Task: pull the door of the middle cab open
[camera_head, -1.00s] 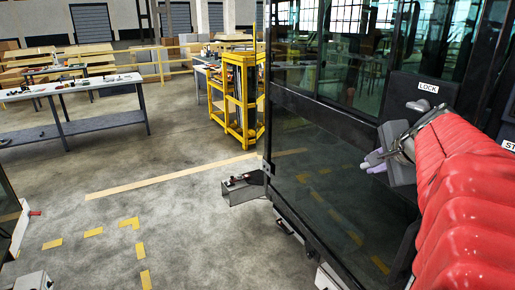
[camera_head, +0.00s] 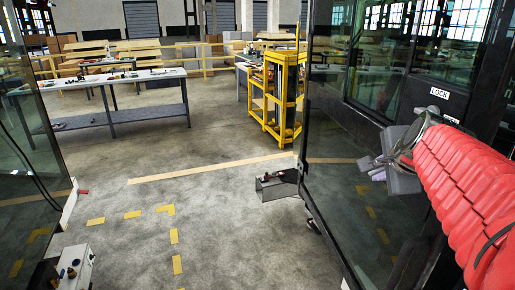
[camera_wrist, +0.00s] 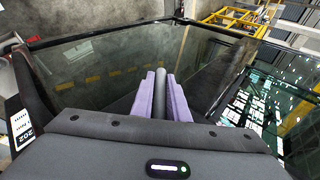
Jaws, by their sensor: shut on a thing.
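The cab door (camera_head: 335,195) is a tall dark-framed glass panel on the right in the head view, with yellow floor tape showing through its glass. In the wrist view the glass (camera_wrist: 95,75) fills the upper middle. My gripper (camera_head: 366,173) is at the inner side of this panel, at mid height. In the wrist view the purple fingers of my gripper (camera_wrist: 160,85) are closed around a dark upright bar (camera_wrist: 160,95), which looks like the door handle. The handle is hidden behind my gripper in the head view. I cannot tell how far the door stands from its frame.
Another glass panel (camera_head: 35,150) stands at the far left, with a grey control box (camera_head: 73,268) below it. A small grey box (camera_head: 277,186) juts out past the door's far edge. A yellow rack (camera_head: 277,95) and a workbench (camera_head: 110,85) stand beyond open floor.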

